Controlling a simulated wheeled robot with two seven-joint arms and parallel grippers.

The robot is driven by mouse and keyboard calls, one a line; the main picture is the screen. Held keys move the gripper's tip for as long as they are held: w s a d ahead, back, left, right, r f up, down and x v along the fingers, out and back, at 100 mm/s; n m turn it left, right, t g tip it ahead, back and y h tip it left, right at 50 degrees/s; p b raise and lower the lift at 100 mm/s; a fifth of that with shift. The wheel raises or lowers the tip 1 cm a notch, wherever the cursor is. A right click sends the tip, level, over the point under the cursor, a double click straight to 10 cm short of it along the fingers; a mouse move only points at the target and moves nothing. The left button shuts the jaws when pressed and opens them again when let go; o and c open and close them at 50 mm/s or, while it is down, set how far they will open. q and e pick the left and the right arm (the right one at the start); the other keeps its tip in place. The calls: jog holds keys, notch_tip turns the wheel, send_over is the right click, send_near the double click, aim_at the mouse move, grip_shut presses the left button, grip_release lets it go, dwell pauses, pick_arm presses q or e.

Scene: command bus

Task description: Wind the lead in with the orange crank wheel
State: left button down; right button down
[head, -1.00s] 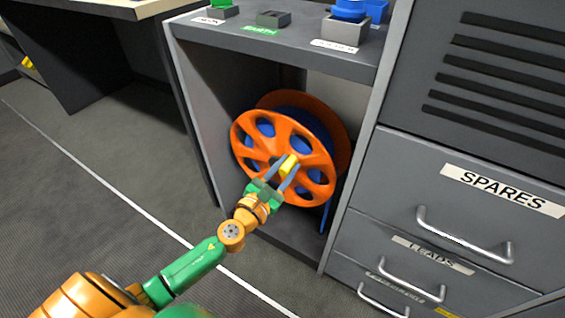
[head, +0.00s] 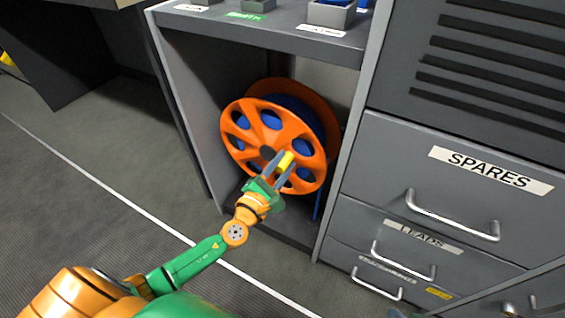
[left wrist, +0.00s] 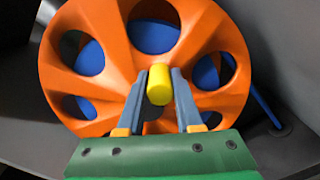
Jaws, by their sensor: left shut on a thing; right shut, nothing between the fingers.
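My left gripper (head: 284,156) is shut on this handle, one finger on each side. Blue lead (head: 271,120) shows through the wheel's holes. A blue strand (left wrist: 262,105) hangs behind the wheel at its right.
Grey bay walls stand close on both sides of the wheel. A shelf (head: 270,35) with labelled blocks is above it. To the right is a cabinet with a SPARES drawer (head: 400,160) and protruding handles (head: 455,230). The floor (head: 120,165) at left is clear.

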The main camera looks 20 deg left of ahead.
pick_arm(q)
jog(key=shift+f, duration=0.1)
jog(key=c, duration=0.6)
grip_release()
jog(key=shift+s, duration=0.1)
jog(key=s, duration=0.7)
jog(key=shift+a, duration=0.3)
pick_arm(e)
jog(key=s, duration=0.1)
jog(key=s+g, duration=0.1)
jog(key=s+f, duration=0.1)
jog(key=shift+s+d+g, duration=0.1)
jog(key=shift+d+g, duration=0.3)
pick_arm(q)
jog(key=shift+o, duration=0.2)
